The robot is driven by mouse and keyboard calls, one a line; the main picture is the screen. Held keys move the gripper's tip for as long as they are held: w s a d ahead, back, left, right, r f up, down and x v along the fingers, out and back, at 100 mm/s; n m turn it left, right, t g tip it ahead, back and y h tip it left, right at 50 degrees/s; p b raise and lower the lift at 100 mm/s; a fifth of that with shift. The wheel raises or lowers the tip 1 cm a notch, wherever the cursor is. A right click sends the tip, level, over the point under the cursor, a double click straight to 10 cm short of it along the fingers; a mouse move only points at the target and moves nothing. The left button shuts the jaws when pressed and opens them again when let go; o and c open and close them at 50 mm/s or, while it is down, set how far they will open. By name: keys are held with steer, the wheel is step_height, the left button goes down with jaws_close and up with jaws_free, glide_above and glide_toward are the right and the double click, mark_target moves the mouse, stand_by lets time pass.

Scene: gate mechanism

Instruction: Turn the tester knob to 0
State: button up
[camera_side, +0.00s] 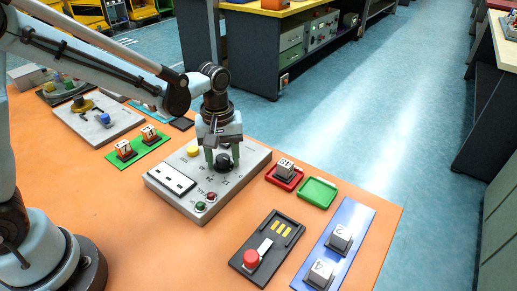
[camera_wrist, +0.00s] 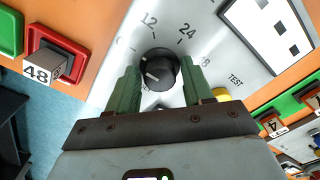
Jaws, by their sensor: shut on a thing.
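The tester (camera_side: 172,208) is a grey box on the orange table in the side view. Its black knob (camera_wrist: 160,66) sits between the two green fingers of my gripper (camera_wrist: 161,78) in the wrist view. My gripper (camera_side: 222,155) points down over the panel in the side view and is shut on the knob. Other dial labels are partly hidden or unclear.
The tester also has a yellow button (camera_side: 193,151), a black-and-white display (camera_side: 172,181), and red and green buttons. A red tray with a cube (camera_side: 285,168) and an empty green tray (camera_side: 318,191) stand to the right. A black switch box (camera_side: 266,247) is in front.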

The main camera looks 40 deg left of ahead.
mark_target(218, 158)
steer(key=o, duration=0.8)
steer(key=shift+c, duration=0.2)
step_height(218, 158, up, 12)
stand_by(0.4)
steer(key=s+a+f+m+t, duration=0.2)
steer(key=s+a+m+t, duration=0.3)
steer(key=s+m+t, duration=0.2)
steer(key=s+m, duration=0.2)
steer(key=shift+s+a, duration=0.25)
steer(key=shift+s, duration=0.05)
